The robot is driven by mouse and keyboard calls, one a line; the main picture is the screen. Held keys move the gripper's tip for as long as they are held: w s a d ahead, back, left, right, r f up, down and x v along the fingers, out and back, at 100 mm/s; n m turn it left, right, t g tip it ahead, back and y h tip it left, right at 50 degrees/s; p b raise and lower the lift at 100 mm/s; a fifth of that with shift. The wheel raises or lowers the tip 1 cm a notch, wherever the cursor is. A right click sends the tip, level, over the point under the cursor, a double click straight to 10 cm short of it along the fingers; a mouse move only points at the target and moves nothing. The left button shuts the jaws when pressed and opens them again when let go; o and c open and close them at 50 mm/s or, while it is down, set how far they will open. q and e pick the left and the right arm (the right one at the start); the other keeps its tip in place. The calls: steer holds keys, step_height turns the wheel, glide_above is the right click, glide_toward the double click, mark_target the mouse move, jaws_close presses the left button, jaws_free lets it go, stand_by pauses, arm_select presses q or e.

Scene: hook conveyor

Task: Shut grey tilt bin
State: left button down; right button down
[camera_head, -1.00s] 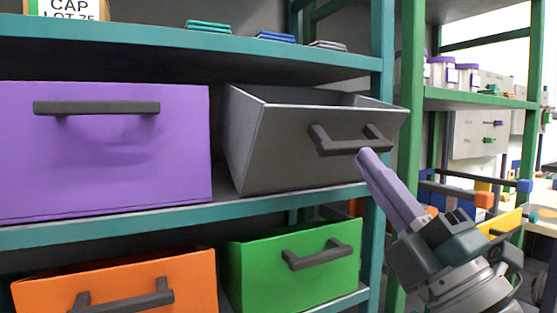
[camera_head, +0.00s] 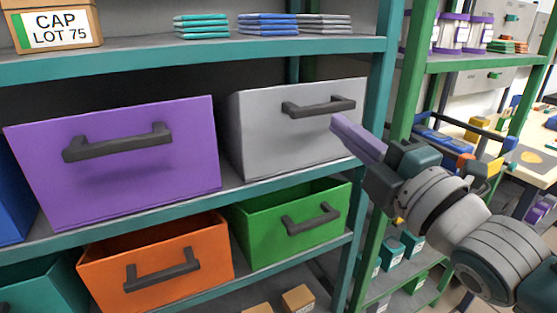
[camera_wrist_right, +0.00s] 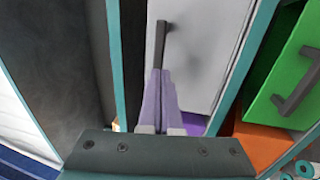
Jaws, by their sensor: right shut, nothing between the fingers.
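The grey tilt bin (camera_head: 270,140) stands on the middle shelf, right of the purple bin. Its front now stands about upright and no opening shows above its top edge. Its dark handle (camera_head: 318,107) is near the top of the front. My right gripper (camera_head: 336,121) is shut and empty, its purple fingers just below the handle's right part, close to the front. In the right wrist view the fingertips (camera_wrist_right: 160,75) reach the lower end of the dark handle (camera_wrist_right: 160,42); I cannot tell whether they touch. My left gripper is not in view.
The purple bin (camera_head: 120,180) is on the same shelf. An orange bin (camera_head: 205,255) and a green bin (camera_head: 290,235) stand open below. A teal shelf post (camera_head: 371,90) is close to my right fingers. Folded cloths and a box (camera_head: 50,25) lie above.

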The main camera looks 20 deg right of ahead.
steer(key=shift+w+r+g+p, duration=0.4)
steer(key=shift+w+r+p, duration=0.05)
steer(key=shift+r+p, duration=0.15)
steer(key=shift+w+a+r+p, duration=0.1)
steer(key=shift+w+r+p, duration=0.15)
steer(key=shift+w+p, duration=0.35)
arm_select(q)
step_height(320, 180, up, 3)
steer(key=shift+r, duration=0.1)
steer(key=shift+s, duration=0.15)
